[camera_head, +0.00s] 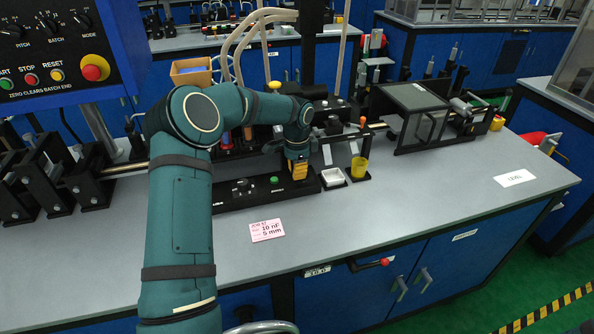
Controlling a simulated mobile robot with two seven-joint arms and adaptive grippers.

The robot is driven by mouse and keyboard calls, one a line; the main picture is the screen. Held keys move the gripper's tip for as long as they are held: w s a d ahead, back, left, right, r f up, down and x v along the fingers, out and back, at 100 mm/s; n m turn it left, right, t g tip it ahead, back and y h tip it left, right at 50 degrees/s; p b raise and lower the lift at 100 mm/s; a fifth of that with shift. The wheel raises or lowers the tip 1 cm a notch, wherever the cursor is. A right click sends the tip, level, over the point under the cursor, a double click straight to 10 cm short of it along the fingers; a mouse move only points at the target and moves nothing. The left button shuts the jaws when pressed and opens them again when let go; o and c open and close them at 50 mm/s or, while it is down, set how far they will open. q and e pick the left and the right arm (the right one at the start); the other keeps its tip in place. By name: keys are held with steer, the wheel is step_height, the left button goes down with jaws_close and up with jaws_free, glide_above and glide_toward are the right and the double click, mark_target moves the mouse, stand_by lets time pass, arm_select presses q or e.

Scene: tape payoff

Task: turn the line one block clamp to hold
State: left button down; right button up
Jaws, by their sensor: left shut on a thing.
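My left arm comes in from the bottom left, and its gripper (298,169) points down over the right part of a long black base (236,199). Yellow-orange shows at the gripper's lower end. The gripper is shut on the line one block clamp, whose gripped part is mostly hidden by the fingers and wrist. I cannot tell which way the clamp is turned. A green button (274,180) and a small dark knob (242,184) sit on the base left of the gripper. My right gripper is not in view.
A pink card (267,230) lies in front. A black-framed machine (418,112) stands at right, and a control panel (66,50) at upper left. The front bench top is mostly clear.

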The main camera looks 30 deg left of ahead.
arm_select(q)
steer(key=n, duration=0.2)
steer(key=n+p, duration=0.1)
steer(key=n, duration=0.2)
steer(key=shift+s+d, duration=0.2)
steer(key=shift+d, duration=0.2)
steer(key=n, duration=0.3)
steer(key=n+p, duration=0.1)
steer(key=shift+d+n, duration=0.3)
steer(key=n, duration=0.3)
steer(key=n+p, duration=0.1)
steer(key=n, duration=0.1)
steer(key=shift+w+d, duration=0.1)
steer(key=shift+d, duration=0.25)
steer(key=shift+w+d+n+p, duration=0.15)
steer(key=shift+n+p, duration=0.3)
steer(key=shift+n, duration=1.15)
steer(key=shift+f, duration=0.1)
steer(key=c, duration=1)
jaws_free()
